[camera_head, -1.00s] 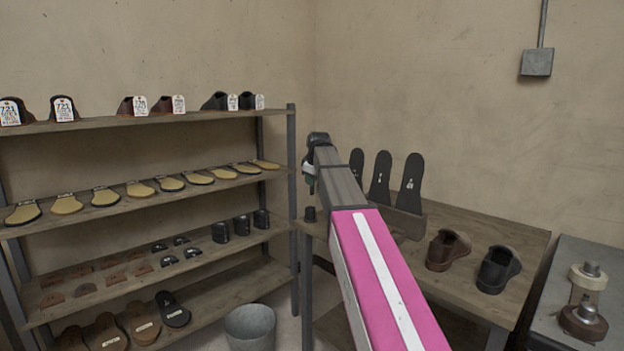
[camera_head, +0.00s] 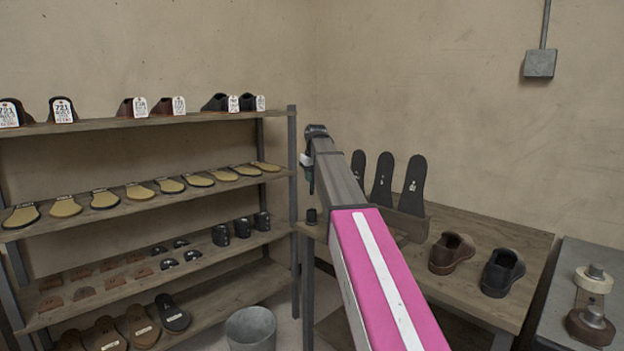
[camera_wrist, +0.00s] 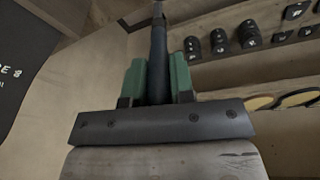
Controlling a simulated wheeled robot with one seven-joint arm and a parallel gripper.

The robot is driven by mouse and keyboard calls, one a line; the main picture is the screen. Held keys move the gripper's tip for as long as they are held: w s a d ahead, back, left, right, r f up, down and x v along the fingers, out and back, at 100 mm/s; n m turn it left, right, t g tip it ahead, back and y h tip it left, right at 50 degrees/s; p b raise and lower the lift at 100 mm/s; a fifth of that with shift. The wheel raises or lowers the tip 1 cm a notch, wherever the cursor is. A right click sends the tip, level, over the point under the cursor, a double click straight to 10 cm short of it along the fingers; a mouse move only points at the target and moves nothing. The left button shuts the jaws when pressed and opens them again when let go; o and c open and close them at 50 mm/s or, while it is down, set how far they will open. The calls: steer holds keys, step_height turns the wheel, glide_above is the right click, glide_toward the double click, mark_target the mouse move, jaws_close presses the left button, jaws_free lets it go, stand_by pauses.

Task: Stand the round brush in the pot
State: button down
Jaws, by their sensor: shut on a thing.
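My gripper (camera_wrist: 158,80) has green fingers and is shut on the dark handle of the round brush (camera_wrist: 158,48). The brush points away from the gripper, and its grey far end is at the top edge of the wrist view. In the head view my gripper (camera_head: 308,176) is small, at the end of the arm, above the left corner of the bench; the brush is hard to make out there. A small dark cup, which looks like the pot (camera_head: 311,217), stands on that corner below the gripper, apart from it.
The bench (camera_head: 470,225) bears upright black sole shapes (camera_head: 382,180) and two dark shoes (camera_head: 452,252). A shelf rack (camera_head: 291,200) full of soles and shoe parts stands to the left. A grey bucket (camera_head: 251,328) is on the floor. A machine table (camera_head: 572,262) is at right.

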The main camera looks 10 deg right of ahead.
steer(key=shift+f, duration=5.45)
steer(key=c, duration=0.9)
jaws_free()
steer(key=v, duration=1)
steer(key=shift+s+r, duration=0.15)
steer(key=shift+r, duration=0.2)
